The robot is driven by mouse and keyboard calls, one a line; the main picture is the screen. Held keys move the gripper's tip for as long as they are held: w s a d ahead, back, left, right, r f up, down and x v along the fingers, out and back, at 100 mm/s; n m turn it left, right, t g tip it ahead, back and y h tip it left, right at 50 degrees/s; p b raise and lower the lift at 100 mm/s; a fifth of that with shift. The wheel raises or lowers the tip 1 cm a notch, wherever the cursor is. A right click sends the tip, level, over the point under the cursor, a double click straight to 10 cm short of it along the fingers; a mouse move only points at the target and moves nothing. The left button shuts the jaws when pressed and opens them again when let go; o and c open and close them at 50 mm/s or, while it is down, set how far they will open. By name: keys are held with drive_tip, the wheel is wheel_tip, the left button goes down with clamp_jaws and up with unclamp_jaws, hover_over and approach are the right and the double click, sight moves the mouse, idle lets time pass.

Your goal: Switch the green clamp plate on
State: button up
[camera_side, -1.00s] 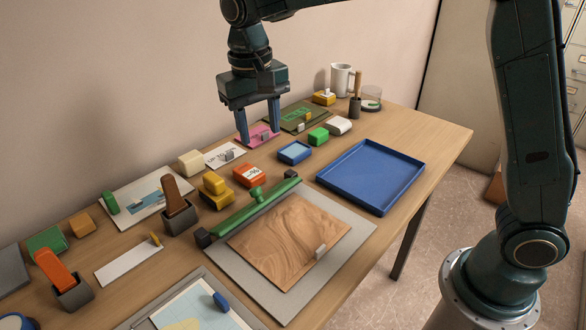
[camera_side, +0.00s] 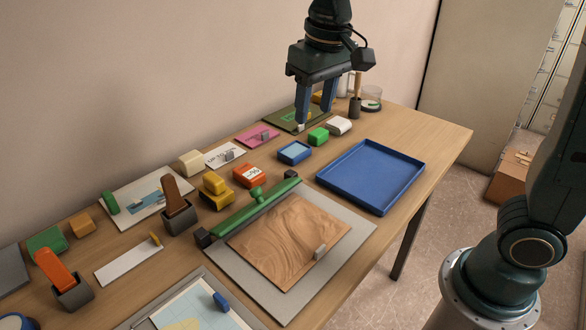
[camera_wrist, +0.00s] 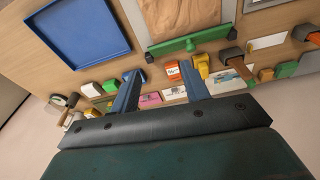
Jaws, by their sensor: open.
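A dark green plate (camera_side: 284,121) with a lighter green marking lies at the back of the table in the side view. A small pale piece (camera_side: 301,127) shows at its front edge beside a fingertip. The plate is partly hidden by my gripper. My gripper (camera_side: 315,119) is open and points down, its fingers over or just in front of the plate's right part. Whether they touch anything, I cannot tell. In the wrist view my gripper's fingers (camera_wrist: 159,68) are apart with nothing gripped. A green bar with a knob (camera_side: 254,199) lies across a grey board.
A green block (camera_side: 318,136), a white block (camera_side: 339,126) and a blue-rimmed pad (camera_side: 294,153) stand in front. A blue tray (camera_side: 368,177) is empty. A brush holder (camera_side: 355,107) stands to the right.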

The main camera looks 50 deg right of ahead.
drive_tip(key=s+d+n+t, duration=0.1)
drive_tip(key=s+d, duration=0.2)
drive_tip(key=s, duration=0.5)
drive_tip(key=shift+s+d+r+n+t, duration=0.3)
drive_tip(key=shift+n, duration=0.1)
drive_tip(key=shift+w, duration=0.15)
drive_tip(key=w+a+m+g+h, duration=0.15)
drive_tip(key=w+a, duration=0.25)
drive_tip(key=w, duration=0.8)
drive_tip(key=w+a+f+m+g, duration=0.2)
drive_tip(key=w+a+f, duration=0.4)
drive_tip(key=w+a, duration=0.1)
drive_tip(key=shift+a+f, duration=0.4)
drive_tip(key=shift+a, duration=0.5)
drive_tip(key=shift+f+g, duration=0.1)
drive_tip(key=shift+g, duration=0.15)
